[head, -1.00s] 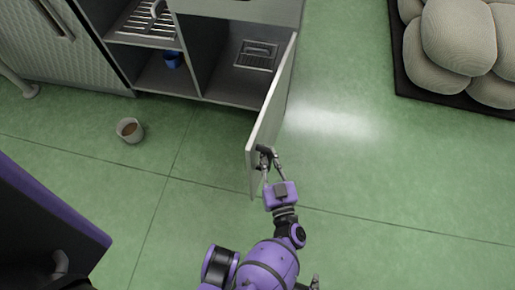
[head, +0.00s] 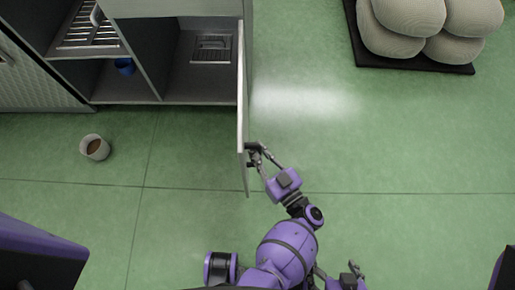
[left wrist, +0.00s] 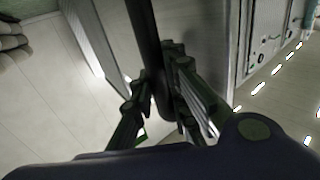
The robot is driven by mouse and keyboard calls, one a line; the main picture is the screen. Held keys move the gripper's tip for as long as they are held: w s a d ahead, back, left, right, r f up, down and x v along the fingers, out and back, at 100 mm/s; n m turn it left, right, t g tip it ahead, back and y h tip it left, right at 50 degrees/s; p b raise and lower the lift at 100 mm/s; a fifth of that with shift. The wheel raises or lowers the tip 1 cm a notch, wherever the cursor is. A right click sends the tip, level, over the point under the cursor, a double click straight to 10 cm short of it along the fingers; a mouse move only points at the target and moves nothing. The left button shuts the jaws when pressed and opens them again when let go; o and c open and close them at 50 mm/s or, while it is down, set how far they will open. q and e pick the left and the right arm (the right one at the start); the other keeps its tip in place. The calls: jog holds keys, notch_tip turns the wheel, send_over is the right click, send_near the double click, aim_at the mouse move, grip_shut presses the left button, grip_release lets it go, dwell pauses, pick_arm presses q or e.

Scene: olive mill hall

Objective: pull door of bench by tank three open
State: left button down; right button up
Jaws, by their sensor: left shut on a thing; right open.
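The bench (head: 200,7) stands at the upper left with its right compartment open. Its pale door (head: 241,110) is swung out from the right side, roughly square to the front, and shows nearly edge-on. My left gripper (head: 255,152) is shut on the dark door handle near the door's free end, on its outer face. In the left wrist view the handle (left wrist: 148,45) is a dark bar passing between the fingers. My right gripper (head: 354,272) is open and empty at the bottom, away from the door. No tank or number label shows.
A white cup with brown contents (head: 95,148) stands on the floor at left. Stacked round pale sacks (head: 400,15) sit on a dark base at upper right. The green floor right of the door is clear.

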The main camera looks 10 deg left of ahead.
pick_arm(q)
jog(key=c, duration=2.1)
grip_release()
jog(key=shift+s+f, duration=0.1)
jog(key=shift+s, duration=0.15)
jog(key=o, duration=0.4)
pick_arm(e)
jog(key=shift+s, duration=0.15)
pick_arm(q)
jog(key=shift+w+r, duration=0.2)
jog(key=shift+r, duration=0.05)
jog(key=shift+a, duration=0.1)
